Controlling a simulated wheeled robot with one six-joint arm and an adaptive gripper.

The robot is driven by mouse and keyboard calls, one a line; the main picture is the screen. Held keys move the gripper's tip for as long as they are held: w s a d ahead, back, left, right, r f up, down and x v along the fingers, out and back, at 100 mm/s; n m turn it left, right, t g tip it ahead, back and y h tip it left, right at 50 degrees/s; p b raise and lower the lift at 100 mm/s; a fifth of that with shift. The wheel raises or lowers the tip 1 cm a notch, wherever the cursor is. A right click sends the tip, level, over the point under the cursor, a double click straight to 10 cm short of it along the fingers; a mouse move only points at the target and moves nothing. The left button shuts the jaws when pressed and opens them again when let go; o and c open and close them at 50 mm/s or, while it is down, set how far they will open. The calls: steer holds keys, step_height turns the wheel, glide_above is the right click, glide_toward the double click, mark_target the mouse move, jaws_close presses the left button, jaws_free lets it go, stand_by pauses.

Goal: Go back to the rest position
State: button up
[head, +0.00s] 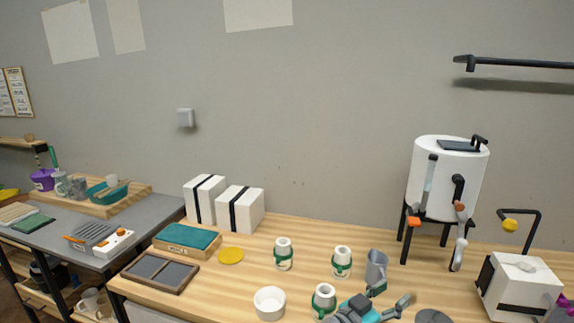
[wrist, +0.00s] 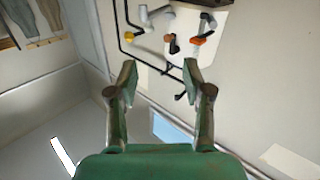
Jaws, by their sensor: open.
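My gripper (wrist: 160,76) is open in the wrist view, with its two green and grey fingers apart and nothing between them. Part of my teal and grey gripper (head: 388,298) also shows at the bottom edge of the head view, in front of the table's middle right; its lower part is cut off by the frame. The wrist view looks past the fingers toward a white tank (wrist: 198,30) with taps, which appears upside down. The same tank (head: 440,180) stands on black legs at the right of the head view.
A white box-shaped device (head: 518,286) is at the right. White boxes (head: 240,210) stand by the wall.

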steer(key=s+f+n+t+y, duration=0.2)
steer(key=s+f+n+y, duration=0.15)
steer(key=f, duration=0.45)
steer(key=s+f+n+t+y, duration=0.1)
steer(key=s+f+n+y, duration=0.2)
steer(key=f, duration=0.5)
steer(key=s+f+n+y, duration=0.4)
steer(key=s+f, duration=0.4)
steer(key=s, duration=0.3)
steer(key=s+a+f+n+y, duration=0.1)
steer(key=s+a+f+y, duration=0.1)
steer(key=s, duration=0.6)
steer(key=s+r+t+y, duration=0.1)
steer(key=s+r, duration=0.4)
steer(key=s, duration=0.5)
steer(key=s+a+r+m+y, duration=0.1)
steer(key=s+r, duration=0.4)
steer(key=s, duration=0.6)
steer(key=shift+a+t, duration=0.2)
steer(key=shift+t, duration=0.2)
